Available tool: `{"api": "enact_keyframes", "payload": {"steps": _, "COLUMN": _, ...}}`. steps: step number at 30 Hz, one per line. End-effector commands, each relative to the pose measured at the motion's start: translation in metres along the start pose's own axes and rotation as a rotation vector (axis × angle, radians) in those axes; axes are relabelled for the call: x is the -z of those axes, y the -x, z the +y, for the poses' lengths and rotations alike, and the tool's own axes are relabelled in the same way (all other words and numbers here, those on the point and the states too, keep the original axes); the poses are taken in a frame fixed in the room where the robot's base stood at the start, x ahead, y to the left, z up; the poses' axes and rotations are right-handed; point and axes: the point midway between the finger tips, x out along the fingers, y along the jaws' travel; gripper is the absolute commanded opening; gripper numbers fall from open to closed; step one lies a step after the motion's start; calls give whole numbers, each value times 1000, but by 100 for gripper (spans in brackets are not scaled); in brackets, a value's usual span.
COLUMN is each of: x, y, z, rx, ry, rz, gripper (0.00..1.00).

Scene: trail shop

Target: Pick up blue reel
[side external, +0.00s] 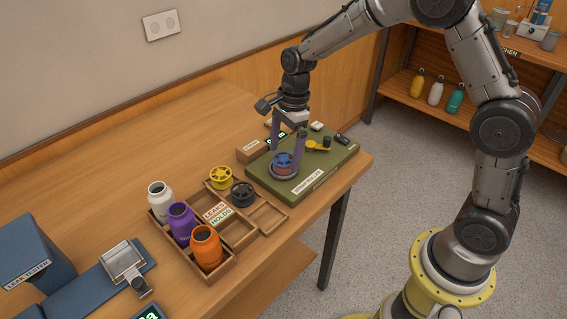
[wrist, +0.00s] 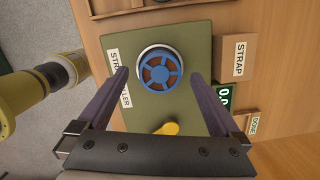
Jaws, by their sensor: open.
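The blue reel (side external: 284,161) has spokes and an orange-brown layer under its blue top. It sits in a round grey holder at the left part of the green board (side external: 258,181). In the wrist view the blue reel (wrist: 158,72) lies ahead of and between the finger lines. My gripper (side external: 287,150) is open, pointing down at the reel, one purple finger on each side of it in the picture. In the wrist view my gripper (wrist: 158,80) has its fingers spread wide, with nothing between them held. I cannot tell how far the fingertips are above the board.
A yellow reel (side external: 220,177) and a dark reel (side external: 242,193) stand at the wooden tray (side external: 232,262), with white, purple and orange bottles (side external: 206,249). A yellow-knobbed part (side external: 318,146) sits on the board near my gripper.

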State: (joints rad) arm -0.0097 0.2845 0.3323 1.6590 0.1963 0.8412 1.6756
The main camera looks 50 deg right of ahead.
Motion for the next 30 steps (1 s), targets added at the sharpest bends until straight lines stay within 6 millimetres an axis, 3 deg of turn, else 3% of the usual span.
{"api": "enact_keyframes", "payload": {"steps": 3, "x": 0, "y": -10, "z": 0, "rx": 0, "ry": 0, "rz": 0, "gripper": 100}}
{"api": "enact_keyframes", "payload": {"steps": 11, "x": 0, "y": -12, "z": 0, "rx": 1, "ry": 0, "rz": 0, "gripper": 100}}
{"api": "enact_keyframes", "payload": {"steps": 27, "x": 0, "y": -12, "z": 0, "rx": 2, "ry": 0, "rz": 0, "gripper": 5}}
{"api": "enact_keyframes", "payload": {"steps": 30, "x": 0, "y": -12, "z": 0, "rx": 2, "ry": 0, "rz": 0, "gripper": 5}}
